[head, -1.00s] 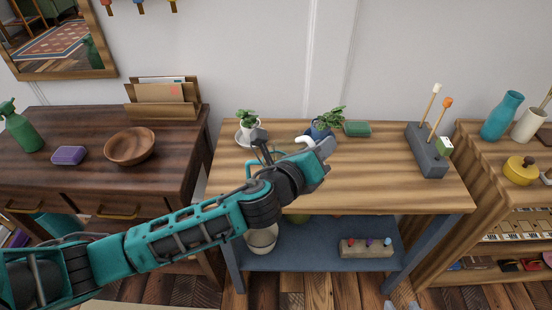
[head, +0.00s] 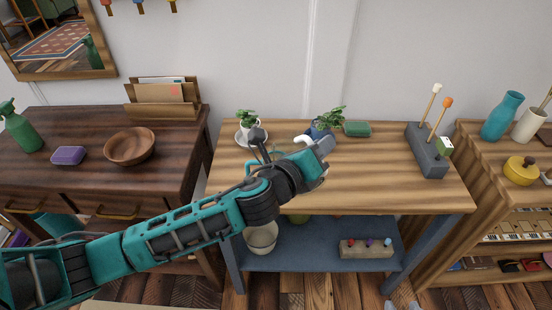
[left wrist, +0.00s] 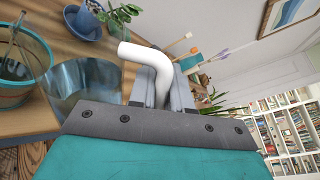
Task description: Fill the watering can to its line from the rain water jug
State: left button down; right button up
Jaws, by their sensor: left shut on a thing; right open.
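My left gripper (head: 312,160) is over the wooden bench and, in the left wrist view (left wrist: 163,85), is shut on the white handle of a clear jug (left wrist: 85,82). In the head view, my arm hides most of the jug; a bit of its white handle (head: 303,140) shows. What appears to be the watering can, with a teal band (left wrist: 14,94), stands left of the jug in the left wrist view. My right gripper (head: 401,304) barely shows at the bottom edge, tips apart.
The wooden bench (head: 390,185) bears a plant on a saucer (head: 240,139), a blue-potted plant (head: 328,120), a green block (head: 357,129) and a grey holder (head: 428,155) with upright sticks. The bench's right half is mostly clear. A wooden bowl (head: 130,147) is on the left desk.

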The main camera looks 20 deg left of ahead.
pick_arm(q)
jog(key=shift+w+a+r+n+p, duration=0.1)
jog(key=shift+w+a+n+p, duration=0.15)
jog(key=shift+n+p, duration=0.45)
dwell(3.1)
jog(key=shift+w+a+r+n+h+p, duration=0.1)
jog(key=shift+a+r+n+h+p, duration=0.15)
jog(key=shift+r+n+h+p, duration=0.15)
dwell(2.1)
jog(key=shift+f, duration=0.1)
